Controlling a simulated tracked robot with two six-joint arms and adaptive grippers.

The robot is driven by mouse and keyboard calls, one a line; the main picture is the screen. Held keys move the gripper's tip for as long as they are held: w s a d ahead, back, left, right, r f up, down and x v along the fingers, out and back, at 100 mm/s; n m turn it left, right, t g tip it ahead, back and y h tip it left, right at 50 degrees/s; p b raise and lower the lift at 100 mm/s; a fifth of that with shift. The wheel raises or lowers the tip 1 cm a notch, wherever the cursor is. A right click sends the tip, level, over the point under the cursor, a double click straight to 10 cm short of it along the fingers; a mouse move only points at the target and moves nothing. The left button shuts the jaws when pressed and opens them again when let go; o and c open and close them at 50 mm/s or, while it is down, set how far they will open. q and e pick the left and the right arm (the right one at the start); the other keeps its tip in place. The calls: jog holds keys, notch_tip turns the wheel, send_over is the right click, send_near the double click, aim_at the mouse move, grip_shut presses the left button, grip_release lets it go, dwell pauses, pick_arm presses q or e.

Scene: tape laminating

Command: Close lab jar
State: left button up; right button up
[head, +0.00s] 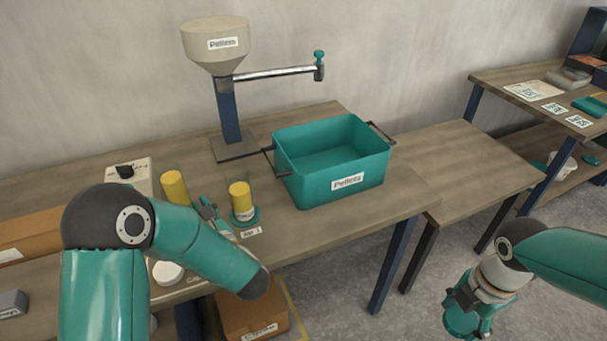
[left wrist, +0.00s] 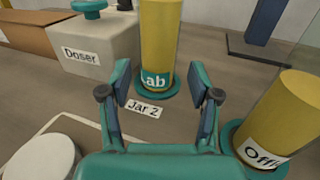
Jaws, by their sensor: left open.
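The lab jar (left wrist: 160,35) is a tall yellow cylinder labelled "Lab", standing upright on a teal round base behind a "Jar 2" tag. In the head view it is the left yellow jar (head: 174,188). Its top is cut off in the left wrist view. My left gripper (left wrist: 164,92) is open and empty, its fingers pointing at the lab jar's lower part, apart from it. In the head view the left gripper (head: 208,212) is partly hidden behind my arm. A white round lid-like disc (left wrist: 40,160) lies at lower left. My right gripper (head: 468,308) hangs over the floor; its jaw state is unclear.
A second yellow jar (left wrist: 285,115), its label starting "Offi", stands close to the right. A doser box (left wrist: 100,42) and a cardboard box (left wrist: 38,32) are behind left. A teal pellet bin (head: 330,165) and hopper (head: 214,45) stand farther back. The side table (head: 445,160) looks clear.

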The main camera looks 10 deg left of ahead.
aim_at(182, 198)
pick_arm(q)
jog(key=shift+x, duration=1.1)
pick_arm(e)
jog(key=shift+r, duration=0.1)
pick_arm(q)
jog(key=x, duration=0.4)
jog(key=shift+w+a+r+p, duration=0.15)
jog(key=shift+a+r+p, duration=0.05)
jog(key=shift+r+p, duration=0.2)
pick_arm(e)
jog(key=shift+r, duration=0.35)
pick_arm(q)
jog(key=shift+w+a+f, duration=0.1)
jog(key=shift+w+a, duration=0.15)
jog(key=c, duration=1.1)
jog(key=shift+c, duration=0.2)
